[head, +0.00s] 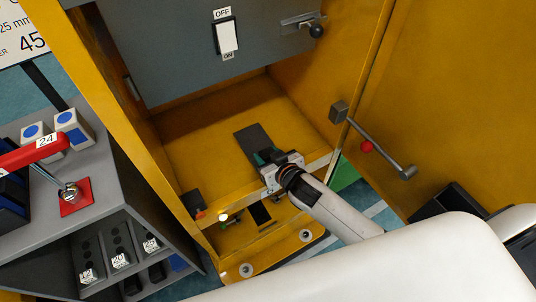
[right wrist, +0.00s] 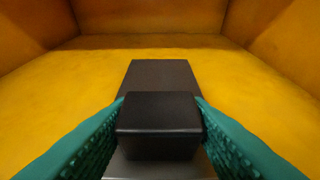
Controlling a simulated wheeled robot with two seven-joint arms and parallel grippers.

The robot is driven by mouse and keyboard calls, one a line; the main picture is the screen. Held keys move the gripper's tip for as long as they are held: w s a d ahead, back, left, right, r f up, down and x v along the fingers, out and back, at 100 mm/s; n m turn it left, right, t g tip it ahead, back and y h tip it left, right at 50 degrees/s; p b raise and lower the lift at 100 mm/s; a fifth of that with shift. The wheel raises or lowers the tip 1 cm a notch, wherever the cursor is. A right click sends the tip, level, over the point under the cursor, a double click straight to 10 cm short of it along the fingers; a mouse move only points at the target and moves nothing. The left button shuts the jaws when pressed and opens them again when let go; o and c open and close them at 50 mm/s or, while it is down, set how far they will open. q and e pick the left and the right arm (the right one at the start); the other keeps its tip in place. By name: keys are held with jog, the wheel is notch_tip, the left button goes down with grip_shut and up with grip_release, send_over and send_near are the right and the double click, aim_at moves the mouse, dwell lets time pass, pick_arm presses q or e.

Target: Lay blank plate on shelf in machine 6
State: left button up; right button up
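The blank plate (head: 253,136) is a flat dark grey rectangle inside the yellow machine, over its shelf floor (head: 195,145). In the right wrist view the plate (right wrist: 160,74) points straight ahead, with a raised black block (right wrist: 160,112) at its near end. My right gripper (head: 266,157) reaches in over the front edge of the shelf. Its green fingers are against both sides of the block, closed on it. The plate looks flat and low; I cannot tell whether it rests fully on the shelf. My left gripper is not in view.
A grey panel with an OFF/ON switch (head: 227,36) hangs above the opening. Shelf floor beside the plate is clear.

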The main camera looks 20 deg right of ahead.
jog(key=shift+o, duration=1.3)
jog(key=shift+r, duration=0.1)
jog(key=shift+s+r, duration=0.1)
jog(key=shift+s, duration=0.1)
jog(key=v, duration=1.2)
jog(key=s+d+f+g+h, duration=0.1)
jog(key=s+d+f+g, duration=0.2)
jog(key=f, duration=1)
jog(key=s+d+f+g+h, duration=0.1)
jog(key=s+d+f+g, duration=0.15)
jog(key=f, duration=1.15)
jog(key=s+f+g, duration=0.3)
jog(key=s+f, duration=0.5)
jog(key=s, duration=0.4)
jog(key=s+f+g, duration=0.3)
jog(key=s+f, duration=0.6)
jog(key=s, duration=0.4)
jog(key=shift+s+d+f+p, duration=0.25)
jog(key=shift+d+f+p, duration=0.05)
jog(key=shift+p, duration=0.05)
